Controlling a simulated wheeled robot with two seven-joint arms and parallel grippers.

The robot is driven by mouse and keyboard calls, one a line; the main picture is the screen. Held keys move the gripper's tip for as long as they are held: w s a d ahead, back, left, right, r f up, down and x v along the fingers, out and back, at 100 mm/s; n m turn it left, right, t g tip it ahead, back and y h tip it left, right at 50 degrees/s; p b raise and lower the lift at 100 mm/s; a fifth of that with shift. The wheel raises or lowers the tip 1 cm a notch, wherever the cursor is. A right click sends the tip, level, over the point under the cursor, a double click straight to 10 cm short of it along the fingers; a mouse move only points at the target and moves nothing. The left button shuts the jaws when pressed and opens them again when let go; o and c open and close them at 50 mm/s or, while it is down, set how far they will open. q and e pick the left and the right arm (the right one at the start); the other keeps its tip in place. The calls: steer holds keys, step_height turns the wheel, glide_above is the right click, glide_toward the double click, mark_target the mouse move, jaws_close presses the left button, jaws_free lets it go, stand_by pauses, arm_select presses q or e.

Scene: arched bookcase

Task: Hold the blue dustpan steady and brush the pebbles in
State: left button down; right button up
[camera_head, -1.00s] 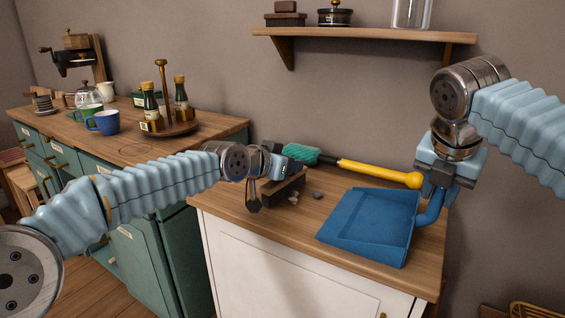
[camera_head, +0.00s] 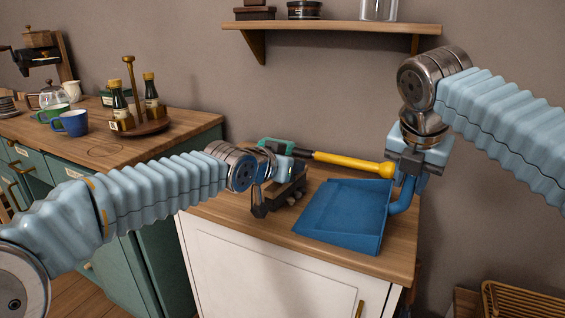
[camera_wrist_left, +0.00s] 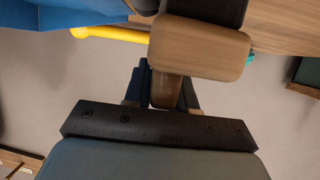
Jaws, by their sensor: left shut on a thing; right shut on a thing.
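The blue dustpan (camera_head: 345,213) lies on the wooden counter top, its open side toward the left. My right gripper (camera_head: 407,172) is shut on the dustpan's blue handle (camera_head: 402,197) at its right. My left gripper (camera_head: 272,180) is shut on a hand brush (camera_head: 289,196), just left of the dustpan. In the left wrist view the brush's wooden block (camera_wrist_left: 200,47) shows, with its handle between the fingers (camera_wrist_left: 166,90) and dark bristles (camera_wrist_left: 222,10) beyond. I cannot make out any pebbles now; the brush and gripper may hide them.
A yellow-handled tool (camera_head: 350,163) with a teal head lies along the back of the counter, behind both grippers. A wall shelf (camera_head: 330,27) hangs above. A green cabinet with mugs (camera_head: 70,122) and a bottle tray (camera_head: 140,128) stands left. A wicker basket (camera_head: 522,302) is low right.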

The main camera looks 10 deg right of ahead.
mark_target(336, 203)
arm_select(q)
steer(key=shift+s+d, duration=0.45)
steer(key=shift+d, duration=0.25)
steer(key=shift+s+d, duration=0.4)
steer(key=shift+d, duration=0.25)
steer(key=shift+s+d, duration=0.45)
steer(key=shift+d, duration=0.25)
arm_select(e)
steer(key=shift+a, duration=0.1)
arm_select(q)
steer(key=shift+d, duration=0.1)
steer(key=shift+s+d+r, duration=0.15)
steer(key=shift+s+d, duration=0.5)
steer(key=shift+d, duration=0.35)
steer(key=shift+s+d, duration=0.15)
steer(key=shift+d, duration=0.05)
steer(key=shift+s+d+r, duration=0.15)
steer(key=shift+d, duration=0.15)
steer(key=shift+s+d, duration=0.1)
steer(key=shift+d, duration=0.05)
steer(key=shift+d, duration=0.1)
steer(key=shift+s+d, duration=0.55)
steer(key=shift+d, duration=0.3)
